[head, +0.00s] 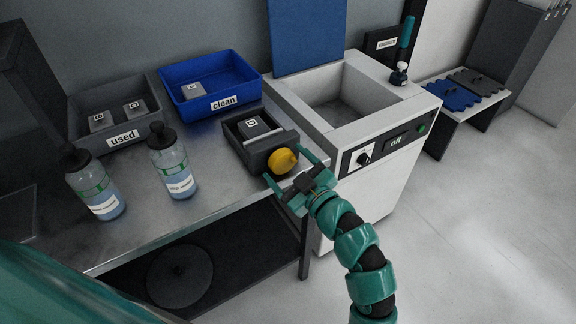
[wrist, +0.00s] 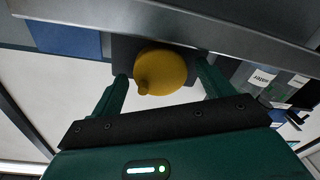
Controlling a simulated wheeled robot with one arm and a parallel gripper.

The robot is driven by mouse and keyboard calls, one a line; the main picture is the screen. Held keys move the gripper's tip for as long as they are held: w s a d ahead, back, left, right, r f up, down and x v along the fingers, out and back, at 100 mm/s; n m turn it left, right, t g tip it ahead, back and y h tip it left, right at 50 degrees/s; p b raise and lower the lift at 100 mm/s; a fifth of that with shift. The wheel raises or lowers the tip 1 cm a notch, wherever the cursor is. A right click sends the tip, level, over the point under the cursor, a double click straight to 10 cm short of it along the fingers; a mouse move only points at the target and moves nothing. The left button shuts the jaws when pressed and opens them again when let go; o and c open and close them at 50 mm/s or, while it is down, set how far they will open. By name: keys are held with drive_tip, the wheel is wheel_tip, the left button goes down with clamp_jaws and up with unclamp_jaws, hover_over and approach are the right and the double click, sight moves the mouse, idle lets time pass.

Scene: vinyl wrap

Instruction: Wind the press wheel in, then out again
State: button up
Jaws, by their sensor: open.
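The press is a dark open-topped box (head: 236,129) at the right end of the metal bench, with a grey tagged block (head: 252,127) inside. Its yellow press wheel (head: 281,161) is on the front face, and a small nub shows on its rim. My gripper (head: 288,166) is open with one finger on each side of the wheel. In the wrist view the yellow wheel (wrist: 165,70) sits between the fingertips, with a narrow gap on both sides. My gripper is not closed on it.
A white cabinet (head: 370,128) with a basin, black knob and "off" panel stands just right of the press. The blue "clean" bin (head: 208,72) and grey "used" bin (head: 150,128) are behind.

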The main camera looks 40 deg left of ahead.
drive_tip(key=c, duration=1)
drive_tip(key=m, duration=0.4)
drive_tip(key=shift+m, duration=0.4)
drive_tip(key=m, duration=0.4)
drive_tip(key=shift+f+p, duration=0.2)
drive_tip(key=shift+p, duration=0.2)
drive_tip(key=shift+m, duration=0.5)
drive_tip(key=o, duration=1)
drive_tip(key=shift+t, duration=0.3)
